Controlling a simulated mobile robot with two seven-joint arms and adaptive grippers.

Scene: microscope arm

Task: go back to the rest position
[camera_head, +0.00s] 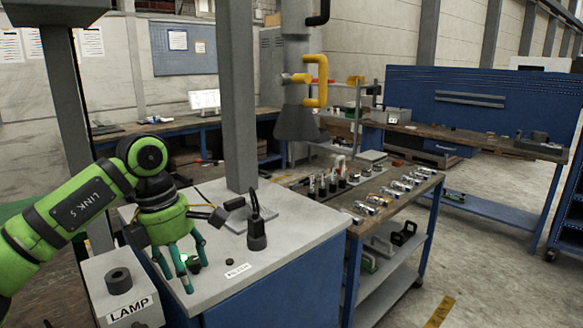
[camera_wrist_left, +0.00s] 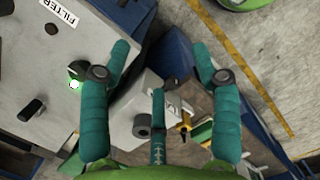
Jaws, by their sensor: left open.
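My left gripper (camera_head: 181,276) hangs fingers down above the left end of a grey-topped blue cabinet (camera_head: 290,240). Its teal fingers are spread, and in the left wrist view my left gripper (camera_wrist_left: 160,78) is open with nothing between the fingers. My right gripper is not in view.
A box labelled LAMP (camera_head: 130,300) with a dark ring (camera_head: 118,280) stands left of the cabinet. A grey post (camera_head: 238,100) rises from the top. A black holder (camera_head: 256,232) and a FILTER label (camera_head: 238,270) are right of the gripper. A cart (camera_head: 375,190) with small parts stands beyond.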

